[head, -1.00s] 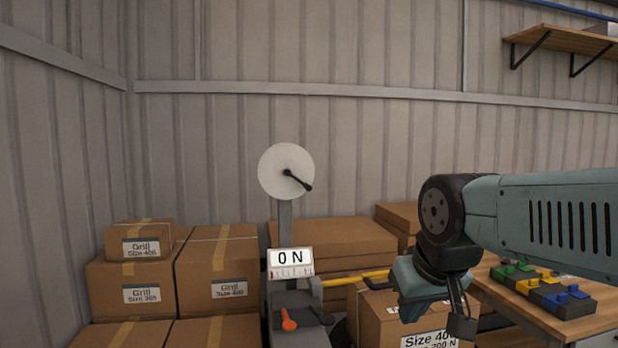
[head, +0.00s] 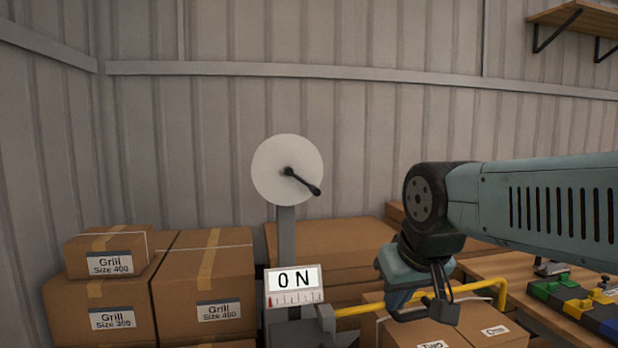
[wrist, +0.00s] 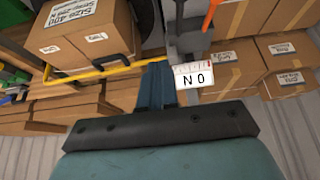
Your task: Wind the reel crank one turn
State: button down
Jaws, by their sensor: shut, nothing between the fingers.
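The reel (head: 270,180) is a white disc on top of a grey post (head: 286,232), in front of the corrugated wall. Its black crank (head: 303,182) runs from the hub down to the right and ends in a knob near the rim. A "0 N" display (head: 294,282) sits at the foot of the post and also shows upside down in the wrist view (wrist: 193,77). My gripper (head: 425,310) hangs to the right of and below the reel, well apart from the crank. In the wrist view its fingers (wrist: 157,80) are together with nothing between them. The reel is out of the wrist view.
Cardboard boxes labelled Grill (head: 205,285) are stacked at the left. A yellow bar (head: 360,308) runs right from the post's base. A wooden bench (head: 530,275) with coloured blocks (head: 570,300) is at the right. The space between my gripper and the reel looks clear.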

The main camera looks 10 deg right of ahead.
jog(key=shift+w, duration=0.2)
notch_tip(320, 180, up, 25)
jog(key=g, duration=0.6)
send_over(317, 188)
jog(key=shift+y, duration=0.3)
jog(key=f, duration=1.3)
jog(key=shift+w+d+f, duration=0.1)
jog(key=shift+w+f, duration=0.2)
